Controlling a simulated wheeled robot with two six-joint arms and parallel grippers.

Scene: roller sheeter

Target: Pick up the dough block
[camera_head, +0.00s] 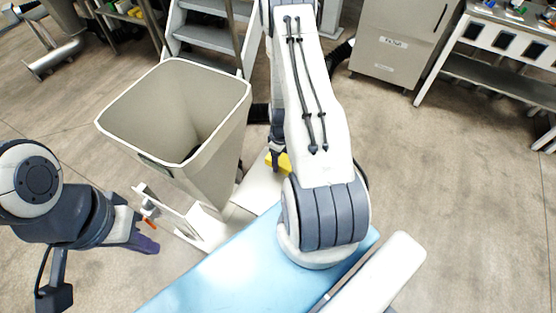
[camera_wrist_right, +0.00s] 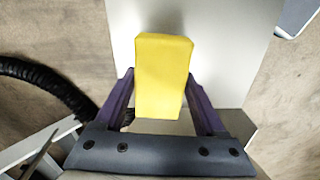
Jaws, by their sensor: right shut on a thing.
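The dough block (camera_wrist_right: 163,60) is a yellow block, seen upright in the right wrist view between the two purple fingers of my right gripper (camera_wrist_right: 160,82). The fingers are shut on its two sides. In the head view only a small yellow part of the block (camera_head: 284,163) shows beside my right arm, which hides the rest and most of the right gripper. My left gripper (camera_head: 146,241) hangs at the left, away from the block. One purple finger shows clearly, and its opening cannot be made out.
A large beige open bin (camera_head: 222,130) stands left of my right arm. A light blue surface (camera_head: 215,275) lies in front. White steps (camera_head: 200,45) stand behind the bin, and a grey cabinet (camera_head: 395,45) and a table (camera_head: 500,40) stand at the back right. The floor at right is clear.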

